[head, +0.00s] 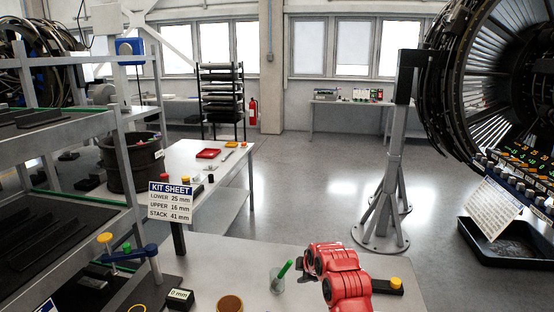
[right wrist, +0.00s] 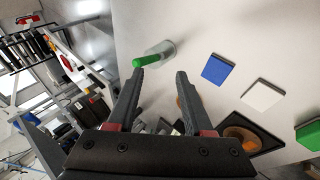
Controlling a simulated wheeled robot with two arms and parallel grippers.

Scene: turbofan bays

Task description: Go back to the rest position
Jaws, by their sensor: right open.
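My right gripper (right wrist: 165,74) is open in the right wrist view, with nothing between its two dark fingers. In the head view my red right arm comes in at the bottom, over the near table; its fingers are hard to make out there. A green stick (head: 284,269) leans in a clear cup (head: 277,285) on this table, left of the arm. In the right wrist view the green stick (right wrist: 147,60) shows beyond the left fingertip and overlaps it in the picture; I cannot tell whether they touch. My left gripper is not in view.
The near table (head: 250,262) also bears a brown cup (head: 230,303) and a 0 mm block (head: 180,297). Blue (right wrist: 217,69), white (right wrist: 263,94) and green (right wrist: 309,136) tiles show in the right wrist view. A grey stand (head: 391,170) holds the engine; open floor lies behind the table.

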